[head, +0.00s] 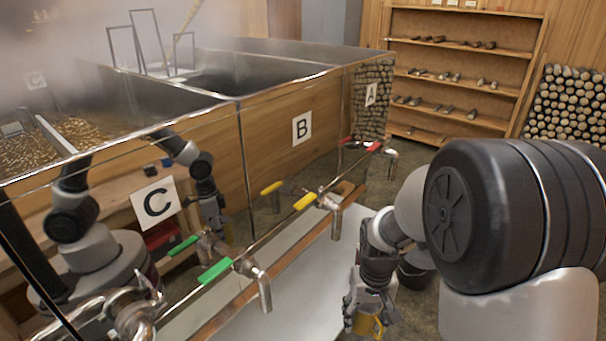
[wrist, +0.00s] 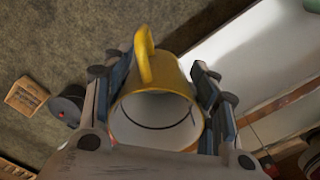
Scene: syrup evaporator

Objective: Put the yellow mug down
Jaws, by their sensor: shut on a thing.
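The yellow mug (head: 368,326) is held in my gripper (head: 368,296), low at the right edge of the white bench top (head: 300,285) in the head view. In the wrist view the yellow mug (wrist: 178,78) sits between the two finger pads of my gripper (wrist: 163,86), which is shut on its sides. Its open white inside faces the wrist camera and looks empty. Its handle points up in that picture. The white bench top (wrist: 255,50) lies to the right of the mug there, with floor to the left. The mug's base is hidden.
Taps with green (head: 215,271), yellow (head: 305,201) and red handles overhang the bench beside the shiny evaporator (head: 275,150), marked A, B and C. A dark bucket (head: 416,272) stands on the floor behind my arm. The front part of the bench top looks clear.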

